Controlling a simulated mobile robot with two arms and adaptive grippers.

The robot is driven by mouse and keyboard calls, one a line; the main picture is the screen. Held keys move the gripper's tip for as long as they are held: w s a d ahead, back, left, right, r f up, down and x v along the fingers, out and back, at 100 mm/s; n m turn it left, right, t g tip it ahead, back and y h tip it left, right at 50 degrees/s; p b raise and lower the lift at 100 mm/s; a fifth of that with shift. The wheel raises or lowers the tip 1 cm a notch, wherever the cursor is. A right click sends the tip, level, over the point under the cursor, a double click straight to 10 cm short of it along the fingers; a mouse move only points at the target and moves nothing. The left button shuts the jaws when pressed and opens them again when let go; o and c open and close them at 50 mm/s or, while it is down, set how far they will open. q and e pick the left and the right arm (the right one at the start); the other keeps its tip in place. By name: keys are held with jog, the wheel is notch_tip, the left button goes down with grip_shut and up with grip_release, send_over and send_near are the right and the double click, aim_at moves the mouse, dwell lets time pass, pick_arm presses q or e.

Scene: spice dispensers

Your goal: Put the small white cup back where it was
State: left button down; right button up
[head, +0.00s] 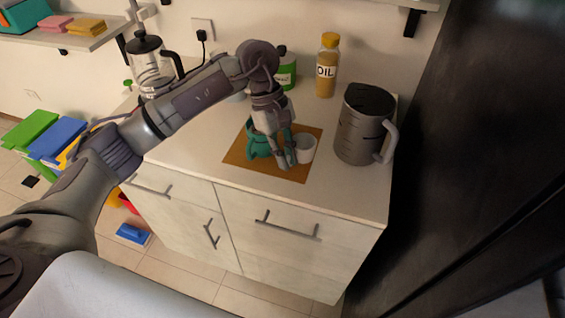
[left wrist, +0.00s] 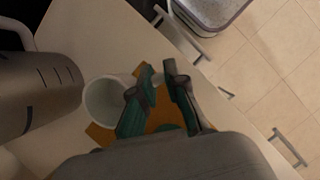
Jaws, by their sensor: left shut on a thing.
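The small white cup (head: 305,149) is upright at the right side of an orange-brown mat (head: 238,155) on the counter. In the left wrist view the cup (left wrist: 100,102) shows from above, its round opening toward the camera. My left gripper (head: 280,158) points down over the mat, just left of the cup. Its teal-padded fingers (left wrist: 152,82) are at the cup's near side, shut on a pale part of it between them. Whether that part is wall or handle is unclear. The cup's base is hard to see, so I cannot tell whether it touches the mat. My right gripper is not in view.
A grey pitcher (head: 362,125) stands close on the right of the mat. Behind are an oil bottle (head: 327,66), a green-labelled bottle (head: 286,70) and a glass press (head: 151,68). A dark tall panel (head: 470,130) bounds the right. The counter's front strip is clear.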

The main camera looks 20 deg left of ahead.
pick_arm(q)
jog(key=shift+w+a+f, duration=0.15)
jog(key=shift+a+f, duration=0.2)
jog(key=shift+a, duration=0.1)
notch_tip(320, 180, down, 3)
jog(key=shift+f+p, duration=0.1)
jog(key=shift+p, duration=0.5)
jog(key=shift+f, duration=0.3)
jog(key=shift+f, duration=0.1)
jog(key=shift+f+b, duration=0.15)
jog(key=shift+b, duration=0.15)
jog(key=c, duration=1.2)
grip_release()
